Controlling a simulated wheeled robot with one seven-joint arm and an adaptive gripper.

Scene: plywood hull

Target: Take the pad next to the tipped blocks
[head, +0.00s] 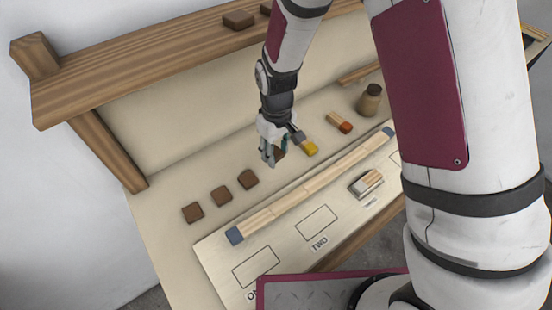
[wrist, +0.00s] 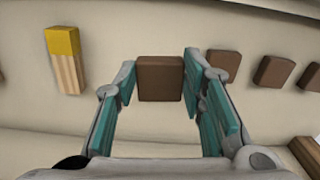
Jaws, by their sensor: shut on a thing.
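My gripper (head: 270,160) is shut on a dark brown square pad (wrist: 160,79), with one teal finger touching each side in the wrist view. The held pad also shows in the head view (head: 280,154), partly hidden by the fingers. I cannot tell whether it is clear of the bench. It is the pad at the end of the row nearest the tipped blocks. A yellow-tipped wooden block (head: 306,144) lies beside it, also in the wrist view (wrist: 65,60). A red-tipped block (head: 340,123) lies farther right. Three other brown pads (head: 221,195) lie to the left.
A long wooden strip with blue ends (head: 310,186) lies across a pale board (head: 222,262) with marked rectangles. A small pale block with dark sides (head: 366,184) sits on it. A jar (head: 370,99) stands behind. A wooden shelf (head: 150,78) holds more brown pads (head: 238,20).

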